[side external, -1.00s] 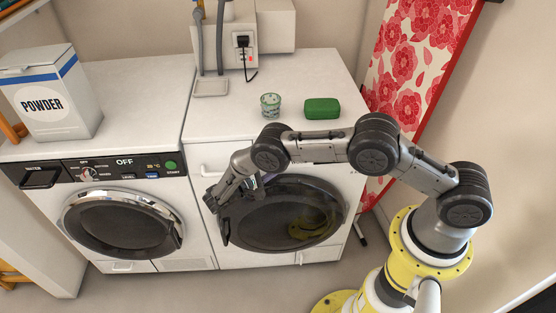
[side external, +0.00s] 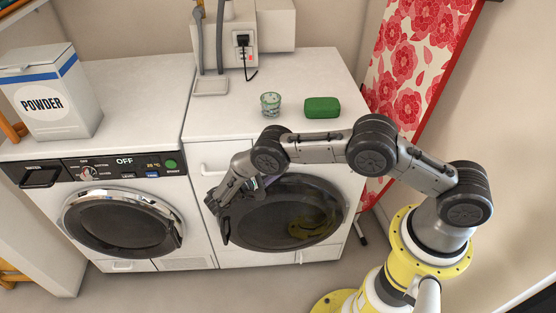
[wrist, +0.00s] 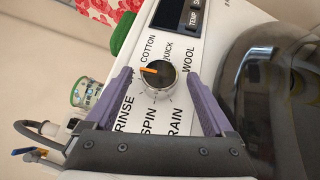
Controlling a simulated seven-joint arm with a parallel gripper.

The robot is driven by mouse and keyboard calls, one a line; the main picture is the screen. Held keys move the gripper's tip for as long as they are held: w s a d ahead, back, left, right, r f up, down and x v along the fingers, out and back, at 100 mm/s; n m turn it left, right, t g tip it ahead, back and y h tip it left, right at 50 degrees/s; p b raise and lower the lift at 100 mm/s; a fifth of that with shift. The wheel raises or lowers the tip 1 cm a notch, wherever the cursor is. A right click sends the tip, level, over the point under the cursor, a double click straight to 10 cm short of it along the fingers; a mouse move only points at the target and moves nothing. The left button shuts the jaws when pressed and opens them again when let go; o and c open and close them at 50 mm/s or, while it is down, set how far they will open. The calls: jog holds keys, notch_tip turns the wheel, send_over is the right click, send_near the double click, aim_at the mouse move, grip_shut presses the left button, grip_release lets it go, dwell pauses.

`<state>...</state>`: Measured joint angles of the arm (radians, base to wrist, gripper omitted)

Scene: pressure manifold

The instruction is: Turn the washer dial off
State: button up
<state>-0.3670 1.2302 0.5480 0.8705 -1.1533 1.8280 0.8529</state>
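The washer dial (wrist: 157,76) is a black knob with a silver rim on the white front of the right machine. Its orange pointer aims left in the wrist view, between the COTTON and RINSE labels; the mark there is too small to read. QUICK, WOOL, SPIN and a partly covered "RAIN" label also ring it. My gripper (wrist: 160,72) is open, with one purple finger on each side of the dial. Gaps show between fingers and knob, and contact cannot be told. In the side view my gripper (side external: 222,207) is before the right machine's upper left front; my arm hides the dial.
The right machine's dark round door (side external: 285,222) is close beside the gripper. A glass (side external: 270,104) and a green soap box (side external: 322,107) stand on its top. The left machine (side external: 125,160) has its own small dial and an OFF display. A powder box (side external: 52,95) stands on it.

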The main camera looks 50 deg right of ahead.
jog(key=shift+a, duration=0.15)
jog(key=a, duration=0.7)
jog(key=shift+w+f, duration=0.15)
jog(key=shift+w, duration=0.25)
